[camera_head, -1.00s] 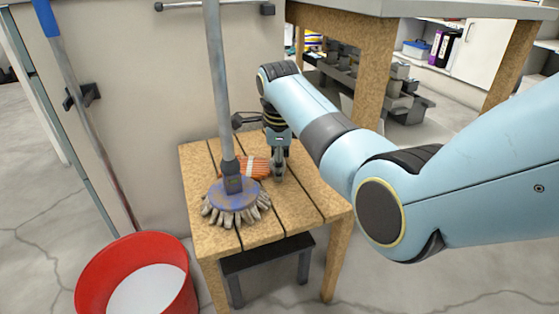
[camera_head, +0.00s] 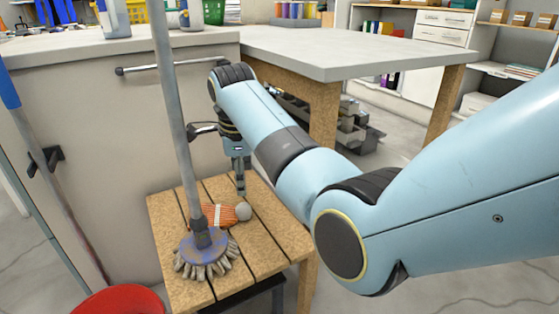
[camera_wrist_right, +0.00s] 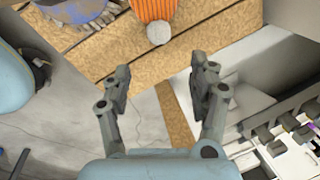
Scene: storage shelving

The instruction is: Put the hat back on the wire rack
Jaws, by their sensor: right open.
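The hat (camera_head: 220,214) is an orange knit cap with pale stripes and a grey pompom. It lies on the slatted wooden stool (camera_head: 262,250), partly hidden by a mop handle in the head view. In the right wrist view the hat (camera_wrist_right: 153,12) is at the top edge, cut off, with its pompom towards me. My right gripper (camera_head: 240,184) points down above and behind the pompom. In the wrist view my right gripper (camera_wrist_right: 160,85) is open, with nothing between its fingers. My left gripper is not in view. I see no wire rack that I can identify.
A mop (camera_head: 205,250) with grey strands stands in front of the hat. A red bucket (camera_head: 122,300) is at the bottom left. A workbench with a grey top (camera_head: 345,55) stands behind, with a rail on its cabinet side. Open floor lies right of the stool.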

